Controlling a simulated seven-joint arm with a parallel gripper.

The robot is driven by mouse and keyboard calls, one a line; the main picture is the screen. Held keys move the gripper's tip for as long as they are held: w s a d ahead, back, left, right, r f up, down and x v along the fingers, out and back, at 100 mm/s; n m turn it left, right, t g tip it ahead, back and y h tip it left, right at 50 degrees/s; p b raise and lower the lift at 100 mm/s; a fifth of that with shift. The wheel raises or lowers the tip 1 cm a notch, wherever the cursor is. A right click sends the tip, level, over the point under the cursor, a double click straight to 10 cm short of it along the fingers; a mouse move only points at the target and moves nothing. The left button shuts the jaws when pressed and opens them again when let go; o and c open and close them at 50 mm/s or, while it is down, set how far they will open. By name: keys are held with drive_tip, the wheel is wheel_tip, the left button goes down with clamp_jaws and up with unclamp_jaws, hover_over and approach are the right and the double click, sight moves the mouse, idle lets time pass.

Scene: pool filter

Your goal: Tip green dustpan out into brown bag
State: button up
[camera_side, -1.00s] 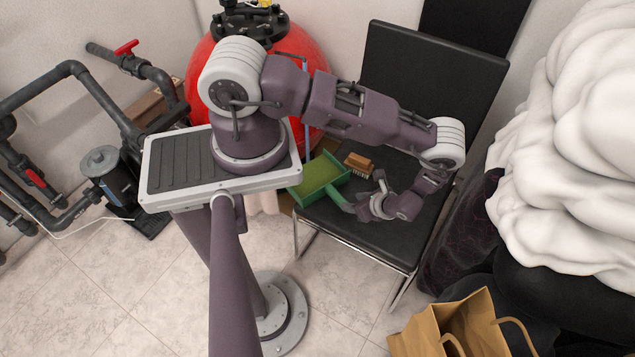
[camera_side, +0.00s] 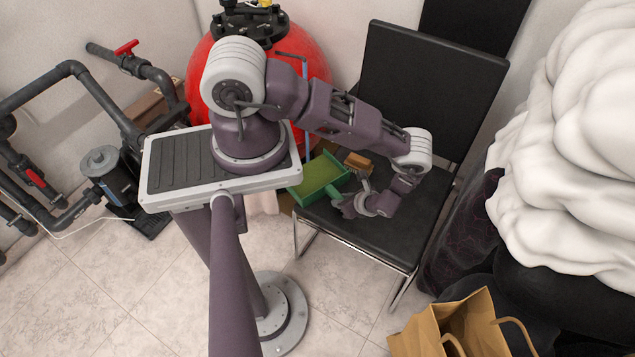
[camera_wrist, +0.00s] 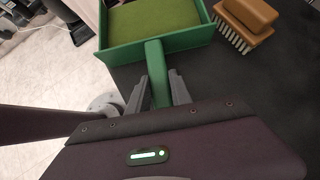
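The green dustpan (camera_side: 320,178) lies on the seat of the black chair, its pan toward the red tank and its handle toward my gripper. In the wrist view the dustpan (camera_wrist: 156,45) is at the top, and its handle runs down between my fingers. My gripper (camera_side: 347,205) is low at the handle; in the wrist view my gripper (camera_wrist: 159,80) looks open, a finger on each side of the handle. Firm contact cannot be made out. The pan has a flat olive-green inside. The brown bag (camera_side: 450,325) stands open at the bottom right, partly cut off.
A wooden brush (camera_side: 358,162) lies on the seat beside the pan; it also shows in the wrist view (camera_wrist: 245,22). The black chair (camera_side: 400,235) has free seat at the right. A white piled cover (camera_side: 570,150) rises at the right. A red tank (camera_side: 300,75) stands behind.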

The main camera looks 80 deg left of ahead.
clamp_jaws()
drive_tip(key=shift+r, duration=4)
